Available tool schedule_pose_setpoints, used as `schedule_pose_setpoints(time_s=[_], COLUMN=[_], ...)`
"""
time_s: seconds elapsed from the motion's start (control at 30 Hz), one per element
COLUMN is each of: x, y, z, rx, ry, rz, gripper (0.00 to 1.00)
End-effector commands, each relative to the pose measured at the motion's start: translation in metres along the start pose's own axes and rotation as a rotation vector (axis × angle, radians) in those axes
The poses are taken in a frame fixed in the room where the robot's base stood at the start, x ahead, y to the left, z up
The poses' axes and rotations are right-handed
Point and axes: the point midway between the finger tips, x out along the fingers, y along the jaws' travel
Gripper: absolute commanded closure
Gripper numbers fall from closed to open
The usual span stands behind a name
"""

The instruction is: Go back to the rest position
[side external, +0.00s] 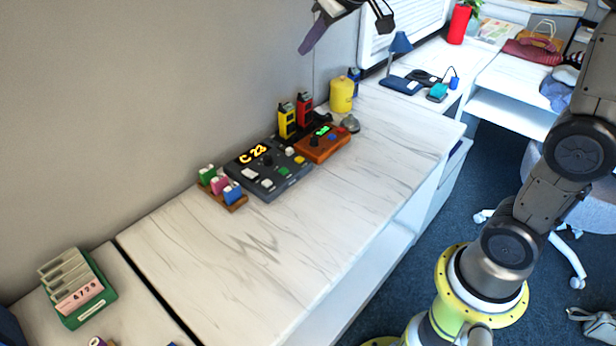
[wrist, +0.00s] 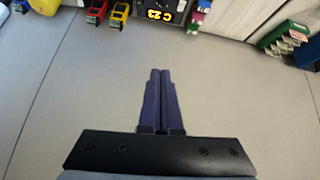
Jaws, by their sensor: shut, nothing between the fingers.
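My gripper (side external: 312,38) hangs at the top edge of the side external view, high above the marble-topped counter (side external: 270,262). Its purple fingers are together and hold nothing; they also show in the middle of the wrist view (wrist: 160,74). The fingers touch no object. Most of the arm between the gripper and my base is outside the picture.
A dark console (side external: 268,172) with a lit "C 23" display, an orange box (side external: 322,146), yellow and red handsets (side external: 287,121), and a rack of colored blocks (side external: 222,190) stand along the wall. A green card holder (side external: 78,290) is at lower left. The counter's front is clear.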

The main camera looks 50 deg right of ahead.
Motion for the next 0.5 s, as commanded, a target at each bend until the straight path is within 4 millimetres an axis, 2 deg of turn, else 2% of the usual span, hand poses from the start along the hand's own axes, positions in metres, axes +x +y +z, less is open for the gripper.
schedule_pose_setpoints(time_s=[0.03,0.2,0.33,0.5], x=[-0.022,-0.073,-0.098,-0.108], y=[-0.007,-0.025,-0.036,-0.047], z=[0.015,0.072,0.127,0.208], rx=[-0.003,-0.001,0.006,0.030], ry=[0.014,0.032,0.030,-0.009], rz=[-0.001,-0.006,-0.010,-0.014], gripper=[1.00,1.00,1.00,1.00])
